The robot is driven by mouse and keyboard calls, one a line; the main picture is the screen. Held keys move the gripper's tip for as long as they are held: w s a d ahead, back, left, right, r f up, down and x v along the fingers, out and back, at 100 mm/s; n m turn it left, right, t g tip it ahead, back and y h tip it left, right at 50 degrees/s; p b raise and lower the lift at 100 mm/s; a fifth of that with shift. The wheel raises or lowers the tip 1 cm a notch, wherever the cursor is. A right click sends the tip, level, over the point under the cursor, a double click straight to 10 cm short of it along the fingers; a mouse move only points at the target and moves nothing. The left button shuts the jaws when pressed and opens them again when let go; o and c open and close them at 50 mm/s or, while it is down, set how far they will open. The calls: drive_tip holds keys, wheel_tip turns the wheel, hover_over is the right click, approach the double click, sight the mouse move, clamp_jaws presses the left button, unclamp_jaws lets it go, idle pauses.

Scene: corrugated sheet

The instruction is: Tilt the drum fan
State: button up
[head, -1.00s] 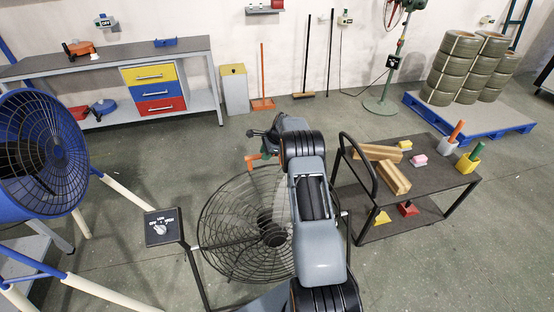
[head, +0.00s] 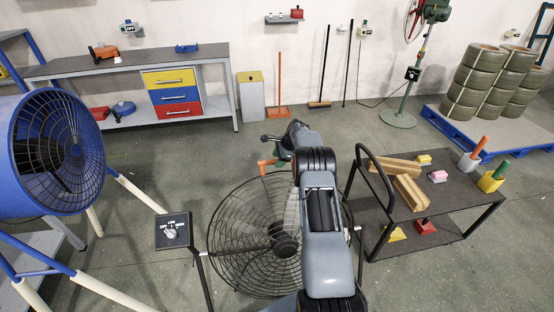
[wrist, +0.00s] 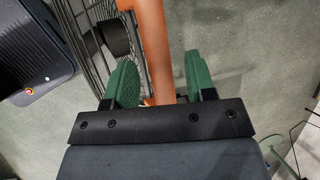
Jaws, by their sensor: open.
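A black wire-caged fan (head: 240,262) faces up at me in the lower middle of the head view, partly hidden by my arm. An orange handle (head: 267,163) shows at its far rim. My gripper (head: 284,154) is at that handle, with its green fingers apart. In the wrist view the orange handle (wrist: 154,40) runs between the two open fingers of my gripper (wrist: 162,78), closer to the right-hand side of the left finger; contact is unclear. The wire cage shows left of it. A blue drum-shaped fan (head: 20,185) stands at the left edge on cream legs.
A control box (head: 172,231) on a post stands left of the cage. A dark cart (head: 450,200) with wooden blocks is close on the right. A workbench (head: 100,62), a bin (head: 250,100) and a green pedestal fan (head: 398,118) line the wall. Floor between is clear.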

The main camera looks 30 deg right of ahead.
drive_tip(key=v, duration=1.3)
drive_tip(key=shift+r+b, duration=0.4)
drive_tip(key=shift+b, duration=0.05)
drive_tip(key=shift+s+d, duration=0.1)
drive_tip(key=shift+s, duration=0.05)
